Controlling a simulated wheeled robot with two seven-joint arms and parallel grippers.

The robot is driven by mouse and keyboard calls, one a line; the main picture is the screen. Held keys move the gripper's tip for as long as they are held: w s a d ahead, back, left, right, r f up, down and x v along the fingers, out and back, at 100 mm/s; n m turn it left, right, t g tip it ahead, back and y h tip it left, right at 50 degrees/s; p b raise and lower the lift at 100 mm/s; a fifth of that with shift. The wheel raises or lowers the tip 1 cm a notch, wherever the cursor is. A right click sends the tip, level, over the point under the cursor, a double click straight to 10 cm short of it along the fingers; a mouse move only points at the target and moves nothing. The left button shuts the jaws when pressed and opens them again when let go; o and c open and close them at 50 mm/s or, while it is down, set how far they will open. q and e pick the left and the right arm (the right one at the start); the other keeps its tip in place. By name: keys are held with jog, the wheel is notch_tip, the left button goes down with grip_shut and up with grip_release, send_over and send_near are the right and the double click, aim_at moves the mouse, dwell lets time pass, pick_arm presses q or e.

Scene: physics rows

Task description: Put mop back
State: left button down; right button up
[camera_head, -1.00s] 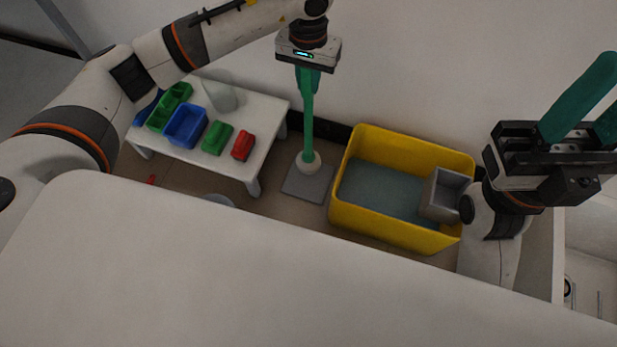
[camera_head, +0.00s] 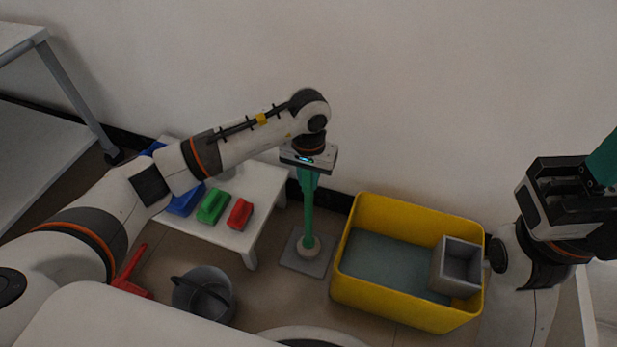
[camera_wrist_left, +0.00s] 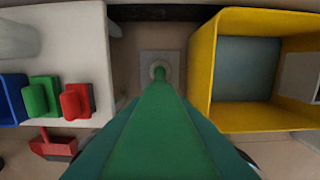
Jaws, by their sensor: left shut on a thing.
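The mop's green handle (camera_head: 308,215) stands nearly upright below my left gripper (camera_head: 308,182). Its lower end meets a pale round collar on a grey square plate (camera_head: 291,262) on the floor. My left gripper is shut on the upper part of the handle. My right gripper (camera_head: 605,162) is cut off at the right edge.
A yellow tub (camera_head: 400,312) with a grey box (camera_head: 457,268) inside stands right of the plate. A white low table (camera_head: 264,190) with blue, green and red things is at the left. A grey bucket (camera_head: 203,296) and a red tool (camera_head: 131,270) are on the floor nearer me.

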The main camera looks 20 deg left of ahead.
pick_arm(q)
jog(key=c, duration=1.2)
grip_release()
jog(key=shift+f, duration=0.1)
jog(key=shift+c, duration=0.2)
